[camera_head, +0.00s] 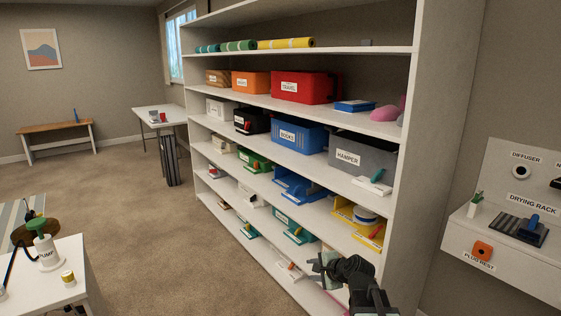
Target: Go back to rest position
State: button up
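My gripper (319,264) shows at the lower middle of the head view, at the end of my dark arm. It appears in front of the lowest shelves of the white shelf unit (420,120). Its fingertips are small and pale against the shelf, and whether they are apart or closed is unclear. I cannot make out any object held between them. My arm hides part of the bottom shelf, where something pinkish shows beside it.
Labelled bins, such as the blue bin (300,136) and grey hamper bin (362,155), fill the shelves. A white table (62,292) stands at lower left, a drying-rack counter (500,262) at right. Open carpet (150,240) lies left of the shelves.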

jog(key=s+a+f+n+g+h, duration=0.2)
jog(key=s+f+n+g, duration=0.4)
jog(key=s, duration=0.4)
jog(key=s+d+f+n+g+h, duration=0.35)
jog(key=s+d+n, duration=0.35)
jog(key=s, duration=0.3)
notch_tip(320, 180, up, 13)
jog(key=n+p, duration=0.1)
jog(key=p, duration=1.2)
jog(key=shift+d+r, duration=0.1)
jog(key=shift+d, duration=0.1)
